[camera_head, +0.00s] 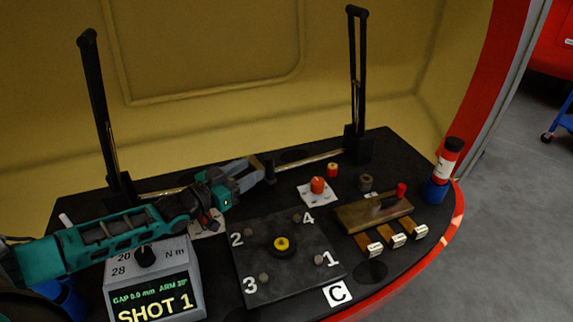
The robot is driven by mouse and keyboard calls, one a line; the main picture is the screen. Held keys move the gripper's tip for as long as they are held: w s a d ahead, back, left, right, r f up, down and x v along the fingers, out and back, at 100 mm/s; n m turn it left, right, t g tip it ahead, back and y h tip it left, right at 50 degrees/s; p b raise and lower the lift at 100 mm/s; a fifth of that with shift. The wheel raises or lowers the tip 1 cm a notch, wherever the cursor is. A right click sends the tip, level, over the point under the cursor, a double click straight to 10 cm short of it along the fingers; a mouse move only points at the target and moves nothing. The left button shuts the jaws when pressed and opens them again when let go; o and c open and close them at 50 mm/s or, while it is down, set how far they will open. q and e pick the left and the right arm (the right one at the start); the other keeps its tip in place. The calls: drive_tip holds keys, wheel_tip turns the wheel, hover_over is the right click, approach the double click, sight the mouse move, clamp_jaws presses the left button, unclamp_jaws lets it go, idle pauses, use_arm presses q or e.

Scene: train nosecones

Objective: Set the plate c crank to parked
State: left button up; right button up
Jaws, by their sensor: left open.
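A dark square plate (251,262) lies on the black table with a white "C" card (337,294) at its front right corner. Its corners are marked 1, 2, 3 and 4, each beside a small round bolt or peg. A black round hub with a yellow centre (281,245) sits in its middle. I cannot make out a clear crank arm on it. My left gripper (264,172) is open and empty, above the table behind the plate. My left arm comes in from the left and partly hides a white card with a reddish part (207,224). My right gripper is out of view.
A display box (152,280) reading "SHOT 1" stands left of the plate. Right are a red button on a white base (317,188), a brass block (373,214) with a red-topped lever (401,190), and a red-white bottle (447,165). Two black uprights rise behind.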

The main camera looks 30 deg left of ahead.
sight(266, 164)
use_arm(q)
drive_tip(key=shift+w+d+f, duration=0.15)
drive_tip(key=shift+w+f, duration=0.05)
drive_tip(key=shift+f, duration=0.25)
drive_tip(key=shift+b+x, duration=1.05)
drive_tip(key=shift+x, duration=2.4)
drive_tip(key=shift+r, duration=0.15)
drive_tip(key=shift+c, duration=0.5)
clamp_jaws()
